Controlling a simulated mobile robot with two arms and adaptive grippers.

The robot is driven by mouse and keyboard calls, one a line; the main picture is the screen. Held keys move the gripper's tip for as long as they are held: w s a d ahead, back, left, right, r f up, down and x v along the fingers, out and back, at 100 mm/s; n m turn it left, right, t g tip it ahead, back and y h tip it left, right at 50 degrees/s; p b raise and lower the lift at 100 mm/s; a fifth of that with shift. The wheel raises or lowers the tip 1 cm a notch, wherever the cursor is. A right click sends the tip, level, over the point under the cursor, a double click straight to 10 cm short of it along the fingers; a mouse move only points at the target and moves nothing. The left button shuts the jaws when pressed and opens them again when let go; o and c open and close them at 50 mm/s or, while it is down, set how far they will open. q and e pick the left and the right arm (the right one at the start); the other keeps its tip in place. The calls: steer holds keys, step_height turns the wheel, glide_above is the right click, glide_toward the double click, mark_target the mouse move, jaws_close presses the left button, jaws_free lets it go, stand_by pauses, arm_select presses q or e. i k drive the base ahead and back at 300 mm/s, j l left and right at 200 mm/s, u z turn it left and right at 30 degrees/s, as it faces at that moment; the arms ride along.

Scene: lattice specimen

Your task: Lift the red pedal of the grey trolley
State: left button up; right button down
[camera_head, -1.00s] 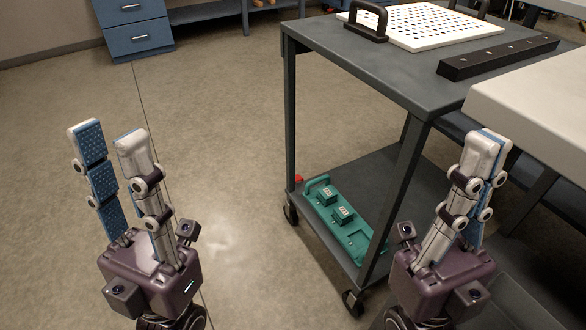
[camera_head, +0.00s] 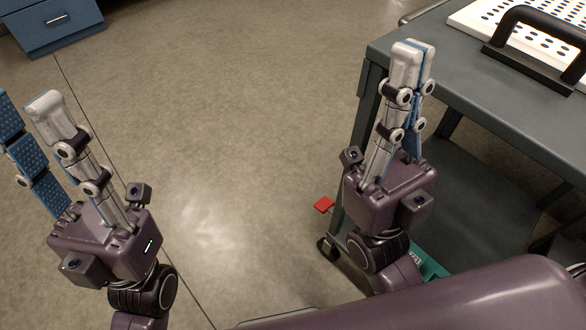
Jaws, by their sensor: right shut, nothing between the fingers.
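The red pedal (camera_head: 324,205) sticks out to the left at the foot of the grey trolley (camera_head: 478,104), just above a black caster (camera_head: 328,248). My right gripper (camera_head: 412,52) points up in front of the trolley's near left leg. Its fingers are shut together and empty, above and to the right of the pedal and apart from it. My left gripper (camera_head: 22,102) is at the left edge, fingers spread wide and empty, over the floor. One of its fingertips is close to the picture's edge.
The trolley top bears a white perforated board (camera_head: 470,22) and a black handle (camera_head: 540,32). A teal item (camera_head: 428,264) on the lower shelf is mostly hidden by my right arm. Blue drawers (camera_head: 55,24) stand at the back left. The floor between the grippers is clear.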

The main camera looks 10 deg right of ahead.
mark_target(325, 204)
steer(key=i+j+z, duration=0.2)
steer(key=i+j, duration=0.5)
steer(key=i+j+z, duration=0.15)
steer(key=i+j, duration=0.55)
steer(key=j+z, duration=0.15)
steer(key=z, duration=2.65)
